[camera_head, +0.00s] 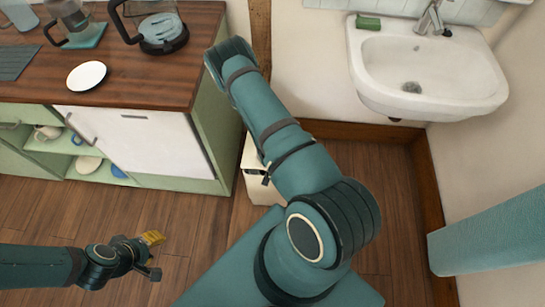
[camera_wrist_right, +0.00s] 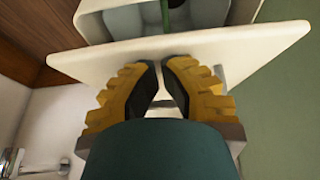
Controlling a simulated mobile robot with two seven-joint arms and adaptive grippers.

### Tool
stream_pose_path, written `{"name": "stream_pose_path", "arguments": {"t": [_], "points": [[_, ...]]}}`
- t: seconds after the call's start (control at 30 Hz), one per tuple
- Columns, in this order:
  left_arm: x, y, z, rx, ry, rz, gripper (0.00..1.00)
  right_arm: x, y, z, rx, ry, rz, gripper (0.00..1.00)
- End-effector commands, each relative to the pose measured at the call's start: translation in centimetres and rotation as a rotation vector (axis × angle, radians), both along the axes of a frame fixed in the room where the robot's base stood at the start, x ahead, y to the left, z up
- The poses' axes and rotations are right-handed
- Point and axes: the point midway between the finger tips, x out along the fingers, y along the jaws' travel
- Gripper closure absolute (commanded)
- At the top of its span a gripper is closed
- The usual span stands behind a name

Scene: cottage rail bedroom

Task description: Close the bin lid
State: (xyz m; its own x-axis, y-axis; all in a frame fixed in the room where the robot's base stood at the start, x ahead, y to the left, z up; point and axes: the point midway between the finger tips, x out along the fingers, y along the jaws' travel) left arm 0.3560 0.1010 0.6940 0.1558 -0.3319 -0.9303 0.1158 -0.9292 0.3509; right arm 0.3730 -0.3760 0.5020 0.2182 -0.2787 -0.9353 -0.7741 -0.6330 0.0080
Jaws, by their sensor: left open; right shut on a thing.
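The cream bin (camera_head: 256,186) stands on the floor at the end of the cabinet in the head view, mostly hidden behind my right arm. In the right wrist view its lid (camera_wrist_right: 105,62) is a pale slanted panel, standing away from the bin's opening. Past it the bin's rim (camera_wrist_right: 90,22) and grey inside show. My right gripper (camera_wrist_right: 161,68) has its yellow fingers drawn together on the lid's near side, shut on the lid. My left gripper (camera_head: 153,240) is open and empty above the wooden floor, well away from the bin.
The green cabinet (camera_head: 212,130) with its wooden top (camera_head: 130,80) stands left of the bin. A coffee pot (camera_head: 160,30) and a white plate (camera_head: 87,75) are on it. A white sink (camera_head: 430,75) hangs on the wall at right. Floor (camera_head: 195,225) is clear near my left gripper.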

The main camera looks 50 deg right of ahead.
Motion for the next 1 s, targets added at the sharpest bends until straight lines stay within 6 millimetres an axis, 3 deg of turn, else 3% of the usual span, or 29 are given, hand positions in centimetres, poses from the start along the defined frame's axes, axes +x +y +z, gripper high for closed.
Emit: {"name": "stream_pose_path", "arguments": {"t": [1.0], "points": [[0.0,0.0,0.0,0.0,0.0,0.0,0.63,-0.17,0.23,-1.03,0.001,0.001,0.0,1.0]]}}
